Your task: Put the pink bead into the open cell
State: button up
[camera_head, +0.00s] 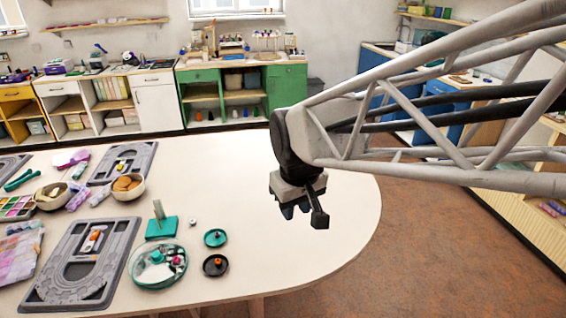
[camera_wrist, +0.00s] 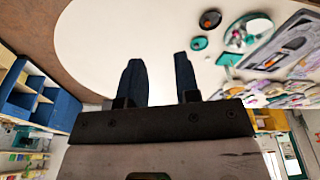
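A small pink bead (camera_head: 177,260) appears to lie in the round teal-rimmed dish (camera_head: 133,277), among white, teal and dark pieces. I cannot tell which cell is the open one. A grey bead board (camera_head: 50,297) with grooves and compartments lies left of the dish; a grey board also shows in the wrist view (camera_wrist: 306,28). My gripper (camera_head: 297,210) hangs over the table's right part, well right of the dish. Its fingers (camera_wrist: 160,80) are apart with nothing between them.
A teal stand (camera_head: 162,228) with an upright post, a small teal dish (camera_head: 215,238) and a black dish (camera_head: 215,266) stand near the round dish. Another board (camera_head: 146,160), bowls and packets crowd the table's left. The table's (camera_head: 330,250) right side is clear.

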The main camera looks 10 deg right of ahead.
jog(key=s+d+m, duration=0.3)
jog(key=s+d, duration=0.3)
jog(key=s, duration=0.6)
jog(key=shift+r+t, duration=0.2)
jog(key=shift+t, duration=0.1)
dwell(0.7)
